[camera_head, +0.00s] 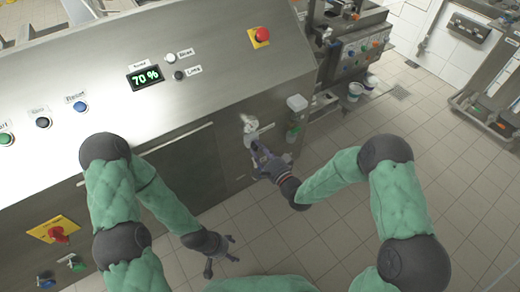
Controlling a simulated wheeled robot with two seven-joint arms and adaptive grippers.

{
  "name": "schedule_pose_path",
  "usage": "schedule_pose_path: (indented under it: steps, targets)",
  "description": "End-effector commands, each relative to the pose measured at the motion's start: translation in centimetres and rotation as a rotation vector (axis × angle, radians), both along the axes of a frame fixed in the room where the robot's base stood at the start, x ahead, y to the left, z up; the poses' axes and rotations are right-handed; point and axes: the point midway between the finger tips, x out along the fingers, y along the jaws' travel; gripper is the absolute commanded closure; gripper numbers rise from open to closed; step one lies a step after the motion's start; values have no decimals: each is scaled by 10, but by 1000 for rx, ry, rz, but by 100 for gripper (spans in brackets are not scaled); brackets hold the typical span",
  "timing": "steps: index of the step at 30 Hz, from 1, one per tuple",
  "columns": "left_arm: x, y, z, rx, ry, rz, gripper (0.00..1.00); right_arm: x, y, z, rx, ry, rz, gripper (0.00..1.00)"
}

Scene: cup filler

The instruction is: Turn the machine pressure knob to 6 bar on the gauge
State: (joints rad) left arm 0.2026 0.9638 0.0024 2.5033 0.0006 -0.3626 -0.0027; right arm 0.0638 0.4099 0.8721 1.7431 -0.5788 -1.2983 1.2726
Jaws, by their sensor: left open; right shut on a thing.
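The steel machine (100,80) fills the left and top of the head view. A small round pale gauge (248,121) sits on its front panel near the right edge; its needle and scale are too small to read. My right gripper (257,154) reaches up to the panel just below the gauge and is shut on the pressure knob, which it mostly hides. My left gripper (222,257) is open and empty, low over the tiled floor and away from the machine.
A clear-and-white filter unit (296,113) hangs just right of the gauge. A yellow-backed red switch (57,233) is at lower left. The tiled floor (450,160) is open at right.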

Motion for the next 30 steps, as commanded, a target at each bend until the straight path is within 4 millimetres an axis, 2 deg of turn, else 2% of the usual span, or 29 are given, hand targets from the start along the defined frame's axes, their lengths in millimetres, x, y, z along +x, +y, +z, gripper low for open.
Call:
schedule_pose_path:
  steps: [1,15,30]
  targets:
    - [0,0,2,0,0,0,33,7,-6,8,38,3,-15,96]
    - [0,0,7,0,0,0,33,7,-7,5,309,159,-17,96]
    - [0,0,8,0,0,0,33,7,-7,4,373,198,-17,96]
